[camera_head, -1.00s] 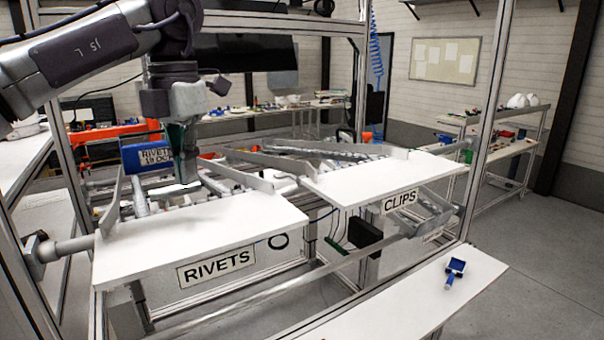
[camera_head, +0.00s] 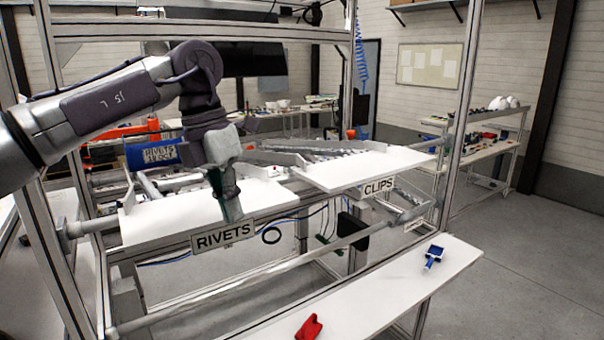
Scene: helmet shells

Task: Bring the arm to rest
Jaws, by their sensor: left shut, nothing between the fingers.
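My left arm comes in from the left in the head view. My left gripper (camera_head: 230,205) points down in front of the white RIVETS shelf (camera_head: 160,224) and hides part of it. Its fingers are dark and shut, with nothing seen between them. My right arm and gripper do not show.
The white CLIPS shelf (camera_head: 345,172) is to the right of the RIVETS shelf. A metal frame post (camera_head: 464,120) stands on the right. A white ledge (camera_head: 385,290) in front carries a blue tool (camera_head: 434,256) and a red object (camera_head: 309,327). Grey floor is clear at right.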

